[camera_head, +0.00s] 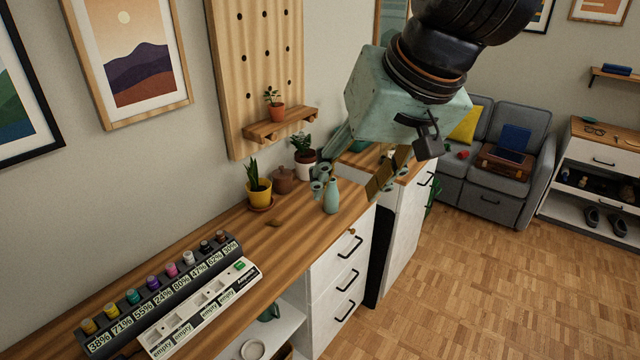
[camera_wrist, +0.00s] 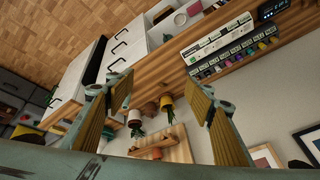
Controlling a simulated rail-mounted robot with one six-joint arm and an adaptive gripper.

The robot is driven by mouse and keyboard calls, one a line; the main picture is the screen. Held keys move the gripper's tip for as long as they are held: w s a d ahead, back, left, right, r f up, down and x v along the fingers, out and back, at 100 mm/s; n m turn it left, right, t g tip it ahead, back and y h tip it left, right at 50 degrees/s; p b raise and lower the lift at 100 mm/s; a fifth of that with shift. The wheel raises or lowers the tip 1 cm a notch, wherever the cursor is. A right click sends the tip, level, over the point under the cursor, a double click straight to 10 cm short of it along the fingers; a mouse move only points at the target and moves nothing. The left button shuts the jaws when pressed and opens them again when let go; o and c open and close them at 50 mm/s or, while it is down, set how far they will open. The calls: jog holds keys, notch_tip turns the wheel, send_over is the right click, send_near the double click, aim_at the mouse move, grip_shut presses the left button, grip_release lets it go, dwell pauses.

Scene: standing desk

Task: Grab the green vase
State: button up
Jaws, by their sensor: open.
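The green vase (camera_head: 331,197) is a small pale green bottle shape with a narrow neck. It stands upright near the front edge of the wooden desktop, close to its right end, in the head view. My gripper (camera_head: 346,187) is open, with its fingers spread at the right end of the desk, one on each side of the vase's neck in the picture. Whether the vase is truly between them in depth I cannot tell.
A yellow plant pot (camera_head: 258,193), a brown lidded pot (camera_head: 284,180) and a white-and-brown plant pot (camera_head: 305,168) stand left of and behind the vase. A rack of colored bottles (camera_head: 160,290) fills the desk's near end. A pegboard shelf (camera_head: 281,124) hangs above.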

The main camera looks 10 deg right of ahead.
jog(key=w+a+m+p, duration=0.1)
jog(key=w+a+p, duration=0.2)
jog(key=w, duration=1.2)
jog(key=m+h+p, duration=0.4)
jog(key=h+p, duration=0.1)
jog(key=p, duration=0.5)
send_over(330, 193)
jog(key=s+a, duration=0.2)
jog(key=s, duration=0.3)
notch_tip(330, 193, down, 25)
jog(key=shift+w+f+t, duration=0.15)
jog(key=shift+f+t, duration=0.15)
jog(key=shift+t, duration=0.1)
jog(key=shift+d+f, duration=0.1)
jog(key=shift+b+x, duration=0.75)
jog(key=shift+x, duration=3.45)
